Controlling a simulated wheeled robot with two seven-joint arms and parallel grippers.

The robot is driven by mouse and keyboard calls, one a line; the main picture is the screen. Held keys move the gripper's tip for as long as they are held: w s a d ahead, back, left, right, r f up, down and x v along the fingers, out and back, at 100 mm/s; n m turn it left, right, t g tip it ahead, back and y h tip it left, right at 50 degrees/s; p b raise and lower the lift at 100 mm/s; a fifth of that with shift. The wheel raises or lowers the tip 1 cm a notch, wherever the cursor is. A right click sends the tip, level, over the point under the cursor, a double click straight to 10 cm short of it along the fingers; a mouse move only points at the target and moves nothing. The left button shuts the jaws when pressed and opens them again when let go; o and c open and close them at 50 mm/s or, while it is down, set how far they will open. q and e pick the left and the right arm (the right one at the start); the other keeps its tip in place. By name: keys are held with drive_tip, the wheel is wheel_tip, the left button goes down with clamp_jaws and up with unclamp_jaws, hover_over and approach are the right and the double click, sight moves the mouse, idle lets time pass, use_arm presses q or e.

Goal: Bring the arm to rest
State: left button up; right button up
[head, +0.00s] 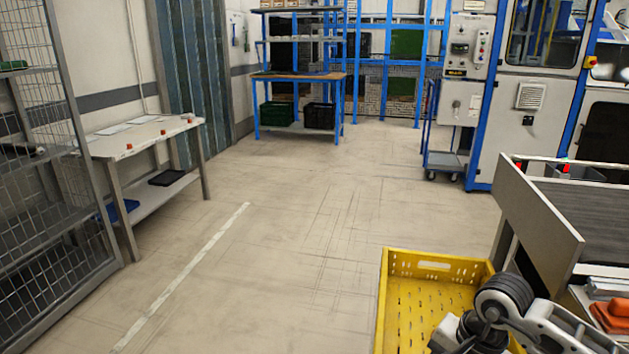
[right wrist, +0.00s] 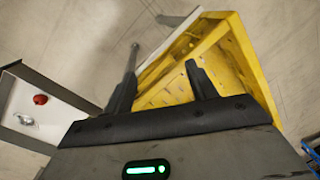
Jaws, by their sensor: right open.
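My right arm comes in at the lower right of the head view, its dark wrist end (head: 470,335) in front of a yellow crate (head: 384,290). In the right wrist view my right gripper (right wrist: 163,55) has its two dark fingers spread apart, with nothing held between them. The yellow crate (right wrist: 240,65) shows beyond the fingers there. The visible part of the crate's slotted floor is bare; the arm hides its lower right part. I cannot tell the gap between fingers and crate. My left gripper is in neither view.
A conveyor (head: 545,215) with grey side walls stands at the right, with orange items (head: 610,312) beside it. A white table (head: 140,137) and a mesh cage (head: 40,200) stand at the left. A blue workbench (head: 298,78) is at the back. The middle floor is clear.

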drive_tip(key=s+a+r+m+y, duration=0.1)
drive_tip(key=s+a+m+y, duration=0.15)
drive_tip(key=a, duration=0.25)
drive_tip(key=s+a+r+m+g+y, duration=0.1)
drive_tip(key=s+a+y, duration=0.15)
drive_tip(key=a, duration=0.25)
drive_tip(key=s+a+r+m+y, duration=0.1)
drive_tip(key=a+m+y, duration=0.1)
drive_tip(key=a+y, duration=0.3)
drive_tip(key=a+r+m+t+y+p, duration=0.1)
drive_tip(key=a+r+m+t+y, duration=0.3)
drive_tip(key=m, duration=0.6)
drive_tip(key=a+r+m+t+y+p, duration=0.1)
drive_tip(key=r+m+t+y, duration=0.1)
drive_tip(key=r+m+t, duration=0.65)
drive_tip(key=w+d+f+m+t+h, duration=0.1)
drive_tip(key=d+f+m+t+h, duration=0.25)
drive_tip(key=m, duration=0.75)
drive_tip(key=w+d+f+m+t+h, duration=0.1)
drive_tip(key=d+f+m+h, duration=0.4)
drive_tip(key=m, duration=0.6)
drive_tip(key=s+d+f+m+g+h, duration=0.3)
drive_tip(key=s+f+m+g+h, duration=0.3)
drive_tip(key=m, duration=0.9)
wheel_tip(320, 180, down, 5)
drive_tip(key=s+p, duration=0.1)
drive_tip(key=s, duration=0.1)
drive_tip(key=shift+s, duration=0.4)
